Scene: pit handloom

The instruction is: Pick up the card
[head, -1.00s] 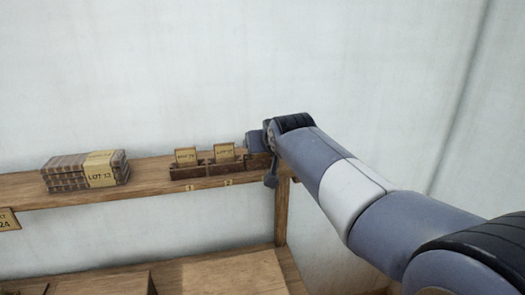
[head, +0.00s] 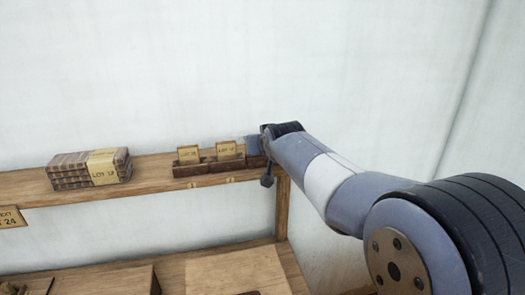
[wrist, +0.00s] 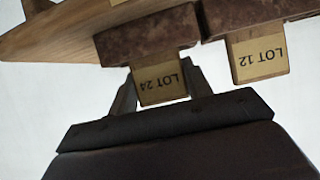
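A tan card marked LOT 24 (wrist: 162,82) stands upside down in the wrist view, set in a dark brown holder block (wrist: 140,40). My gripper (wrist: 162,92) is open, with one finger on either side of this card and narrow gaps showing. Whether a finger touches it I cannot tell. A second card marked LOT 12 (wrist: 258,54) is to its right, outside the fingers. In the head view the LOT 12 card (head: 227,151) and another card with blurred print (head: 189,155) stand in the holder row. My gripper and wrist hide the row's right end there.
The holders stand on a wooden shelf (head: 130,181) against a pale wall. A stack of bound bundles (head: 70,172) with a LOT 12 band lies at the left. A wooden post (head: 283,212) supports the shelf's right end. A lower wooden surface (head: 225,272) shows below.

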